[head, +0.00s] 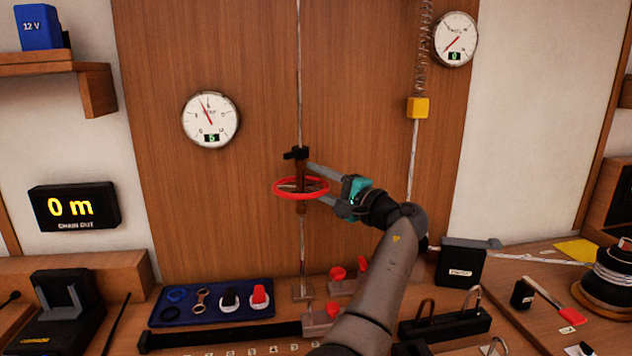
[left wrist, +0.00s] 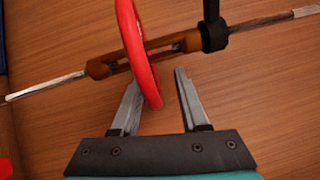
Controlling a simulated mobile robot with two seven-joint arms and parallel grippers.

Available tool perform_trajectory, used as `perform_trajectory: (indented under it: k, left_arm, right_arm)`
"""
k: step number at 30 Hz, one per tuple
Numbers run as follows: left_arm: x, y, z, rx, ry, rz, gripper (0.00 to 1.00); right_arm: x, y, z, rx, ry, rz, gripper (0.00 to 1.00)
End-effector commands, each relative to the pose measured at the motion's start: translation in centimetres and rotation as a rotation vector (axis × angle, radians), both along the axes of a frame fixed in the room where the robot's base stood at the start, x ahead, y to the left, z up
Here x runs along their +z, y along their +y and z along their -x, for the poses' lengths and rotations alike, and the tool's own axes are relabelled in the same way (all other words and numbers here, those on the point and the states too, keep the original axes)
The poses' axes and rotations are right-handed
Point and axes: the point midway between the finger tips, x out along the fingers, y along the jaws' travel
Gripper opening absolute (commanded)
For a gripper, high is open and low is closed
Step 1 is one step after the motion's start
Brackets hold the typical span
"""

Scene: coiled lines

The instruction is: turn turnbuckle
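The turnbuckle (head: 301,207) is a bronze open-frame body on a vertical rod in front of the wood panel. A red ring handwheel (head: 277,190) surrounds it. In the left wrist view the turnbuckle body (left wrist: 103,68) runs across the top, with the red ring (left wrist: 135,50) around it. My left gripper (head: 318,182) is at the ring's right side. In the left wrist view its fingers (left wrist: 158,90) are apart, with the ring's near rim between them, seemingly not clamped. A black clamp (left wrist: 214,37) sits beside the turnbuckle body, above it in the head view. My right gripper is out of view.
A dial gauge (head: 211,120) hangs left, another (head: 455,40) upper right. A yellow block (head: 418,108) hangs under a spring at right. Below, the bench holds a blue tray (head: 168,316) and red-knobbed fittings (head: 338,273). Space left of the ring looks clear.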

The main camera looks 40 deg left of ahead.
Motion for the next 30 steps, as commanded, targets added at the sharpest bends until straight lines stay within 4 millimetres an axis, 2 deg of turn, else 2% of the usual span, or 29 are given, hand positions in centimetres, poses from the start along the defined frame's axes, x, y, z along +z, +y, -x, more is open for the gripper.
perform_trajectory:
  k: [6,10,24,30]
  left_arm:
    - [-0.3,-0.3,0.0,-0.001,0.003,0.005,0.44]
    - [-0.5,-1.6,0.0,-0.004,0.005,0.006,0.44]
    - [-1.5,-12.1,0.4,-0.003,0.003,0.005,0.44]
    - [-1.7,-14.5,0.5,-0.001,0.002,0.003,0.44]
  right_arm:
    - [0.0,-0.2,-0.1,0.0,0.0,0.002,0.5]
    - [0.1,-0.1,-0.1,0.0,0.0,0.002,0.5]
    - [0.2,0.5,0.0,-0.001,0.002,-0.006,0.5]
    - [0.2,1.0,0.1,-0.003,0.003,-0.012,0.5]
